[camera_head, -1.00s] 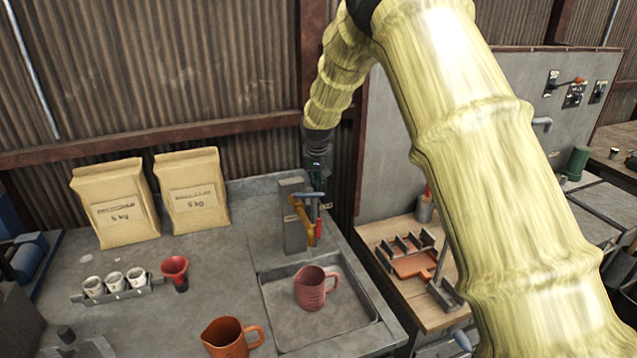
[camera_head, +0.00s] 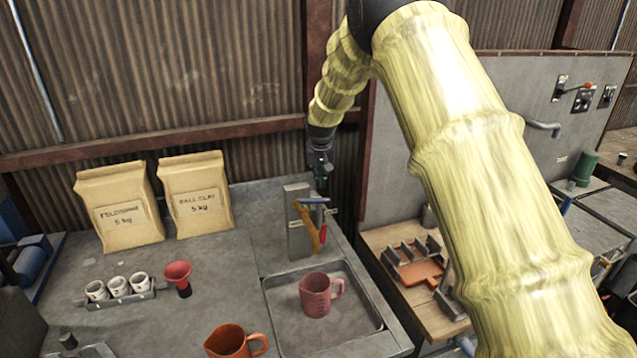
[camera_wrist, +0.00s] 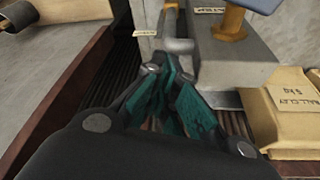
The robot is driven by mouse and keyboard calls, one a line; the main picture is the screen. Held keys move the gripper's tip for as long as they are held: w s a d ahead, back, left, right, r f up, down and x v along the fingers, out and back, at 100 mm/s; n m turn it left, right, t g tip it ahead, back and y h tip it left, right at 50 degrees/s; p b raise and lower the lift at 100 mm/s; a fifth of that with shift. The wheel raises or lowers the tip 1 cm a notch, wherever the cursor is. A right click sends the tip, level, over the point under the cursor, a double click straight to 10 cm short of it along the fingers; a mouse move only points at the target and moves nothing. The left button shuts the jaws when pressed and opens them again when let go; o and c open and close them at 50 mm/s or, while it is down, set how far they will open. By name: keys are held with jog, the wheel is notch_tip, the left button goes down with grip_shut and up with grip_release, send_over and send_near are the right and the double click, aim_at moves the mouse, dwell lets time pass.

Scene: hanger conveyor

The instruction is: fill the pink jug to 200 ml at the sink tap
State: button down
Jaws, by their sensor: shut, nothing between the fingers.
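The pink jug (camera_head: 318,297) stands upright in the sink basin (camera_head: 364,328), below the tap (camera_head: 306,224); its water level is too small to read. The tap has a brass spout on a grey block and a blue handle (camera_head: 313,200) on top. No water stream is visible. My gripper (camera_head: 320,181) is shut and empty, just above and behind the tap handle, apart from it. In the wrist view its teal fingers (camera_wrist: 172,80) are together beside the grey tap block (camera_wrist: 232,68), with part of the blue handle (camera_wrist: 262,4) at the top edge.
An orange jug (camera_head: 230,343) stands on the counter left of the sink. Two paper sacks (camera_head: 122,210) stand at the back left, with white cups (camera_head: 118,287) and a red funnel (camera_head: 178,275) before them. A wooden bench (camera_head: 398,246) is to the right.

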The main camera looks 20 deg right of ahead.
jog(key=b+v, duration=0.3)
jog(key=v, duration=0.6)
jog(key=shift+s+a+b, duration=0.2)
jog(key=shift+b, duration=0.2)
jog(key=shift+r, duration=0.2)
dwell(3.4)
